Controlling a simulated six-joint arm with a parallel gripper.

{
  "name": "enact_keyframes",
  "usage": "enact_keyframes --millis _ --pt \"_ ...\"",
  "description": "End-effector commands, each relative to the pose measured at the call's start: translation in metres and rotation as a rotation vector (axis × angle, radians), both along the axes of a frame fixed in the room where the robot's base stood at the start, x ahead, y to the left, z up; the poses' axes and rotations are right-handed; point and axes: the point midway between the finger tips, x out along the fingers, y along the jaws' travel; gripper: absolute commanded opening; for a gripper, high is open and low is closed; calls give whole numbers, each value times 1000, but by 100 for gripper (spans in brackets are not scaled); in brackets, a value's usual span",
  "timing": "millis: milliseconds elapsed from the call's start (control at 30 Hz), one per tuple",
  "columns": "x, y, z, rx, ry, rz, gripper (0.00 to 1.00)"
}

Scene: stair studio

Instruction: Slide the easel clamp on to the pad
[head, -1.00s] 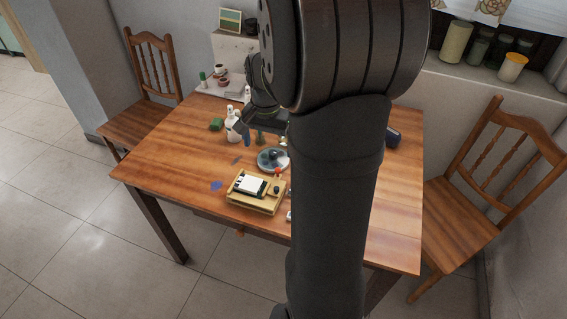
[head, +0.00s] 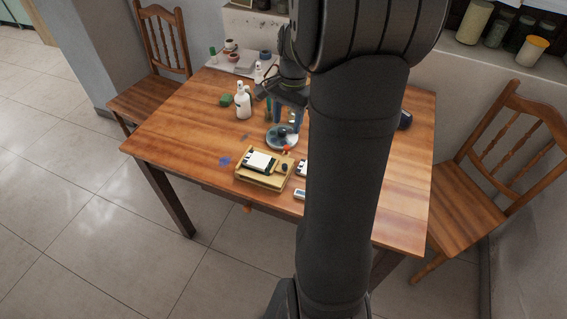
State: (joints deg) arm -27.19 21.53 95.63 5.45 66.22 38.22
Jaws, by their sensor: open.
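A small light-wood easel (head: 258,181) lies low on the table near its front edge. A white pad (head: 258,160) rests on it. A dark strip at the pad's right edge may be the clamp (head: 271,166); it is too small to be sure, and I cannot tell how far it is over the pad. My gripper (head: 287,118) is open, its bluish fingers pointing down above the grey round dish, behind the easel and a little to its right. It is apart from the easel and seems to hold nothing. My own arm hides the table's right middle.
A grey round dish (head: 281,139) sits behind the easel. Small white items (head: 300,193) lie to its right. A blue patch (head: 224,160) marks the table at left. The table's left front is clear.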

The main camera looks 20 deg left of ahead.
Motion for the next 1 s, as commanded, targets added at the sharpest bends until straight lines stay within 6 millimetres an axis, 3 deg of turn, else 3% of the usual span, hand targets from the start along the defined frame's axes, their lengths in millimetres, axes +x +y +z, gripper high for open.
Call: enact_keyframes --millis 233,533,1000 --pt "31 -41 -3 89 206 -424 38" --pt "36 -48 -13 119 278 -546 38" --pt "9 -21 -103 117 278 -542 38"
